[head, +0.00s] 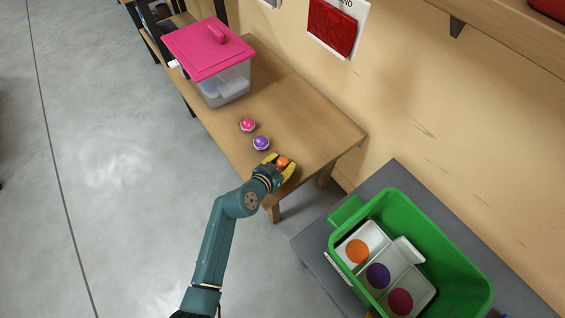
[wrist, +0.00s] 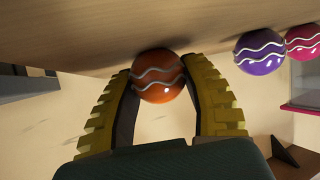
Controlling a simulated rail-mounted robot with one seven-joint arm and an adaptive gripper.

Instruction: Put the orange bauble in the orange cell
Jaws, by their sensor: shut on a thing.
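The orange bauble (head: 282,162) is between the yellow fingers of my gripper (head: 281,168), at the near right end of the wooden table. In the wrist view the orange bauble (wrist: 158,77), with pale wavy lines, sits between both fingertips (wrist: 160,85), which are shut on it. It looks at or very close to the table top; I cannot tell if it touches. The orange cell, marked by an orange disc (head: 357,251), is the upper left cell of the white divided insert in the green bin (head: 462,262). That cell holds no bauble.
A purple bauble (head: 261,143) and a pink bauble (head: 247,125) lie on the wooden table (head: 310,122). A clear box with a pink lid (head: 208,48) stands behind them. The bin stands on a grey surface (head: 388,180), across a gap from the table. Purple (head: 378,276) and magenta (head: 400,301) discs mark other cells.

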